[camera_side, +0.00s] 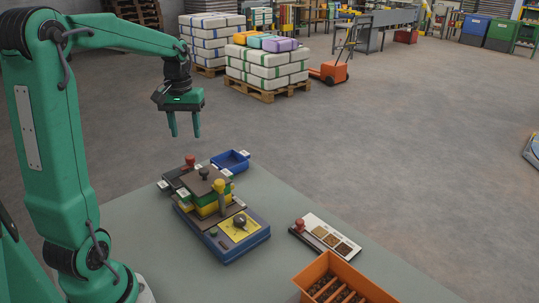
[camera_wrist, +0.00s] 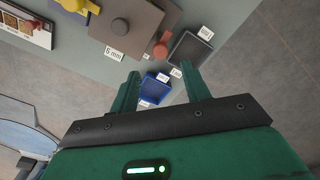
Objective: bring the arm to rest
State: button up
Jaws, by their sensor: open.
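My gripper (camera_side: 184,124) is open and empty. In the side view it hangs in the air above the far left part of the work table (camera_side: 150,222), with its two fingers pointing down. In the wrist view my gripper's fingers (camera_wrist: 162,84) are spread apart, with nothing between them but the scene below. A stacked sieve device (camera_side: 207,192) with yellow and green layers and a dark lid stands on a blue base (camera_side: 228,240), below and to the right of my gripper. Its lid with a dark knob also shows in the wrist view (camera_wrist: 138,25).
A blue tray (camera_side: 231,161) and a dark tray (camera_wrist: 188,50) sit behind the device. A sample board (camera_side: 328,238) and an orange bin (camera_side: 340,285) stand at the table's right. Pallets of sacks (camera_side: 267,68) stand on the floor behind. The air around my gripper is clear.

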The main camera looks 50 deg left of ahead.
jog(key=shift+d+r, duration=0.25)
jog(key=shift+d, duration=0.3)
jog(key=s+d+r+m+t, duration=0.1)
jog(key=s+d+m, duration=0.3)
jog(key=d, duration=0.6)
jog(key=s+d+m+t, duration=0.4)
jog(key=s+d, duration=0.2)
jog(key=d, duration=0.4)
jog(key=shift+s+d+r+m+t, duration=0.15)
jog(key=shift+s+r+m+t, duration=0.15)
jog(key=shift+r+m, duration=0.1)
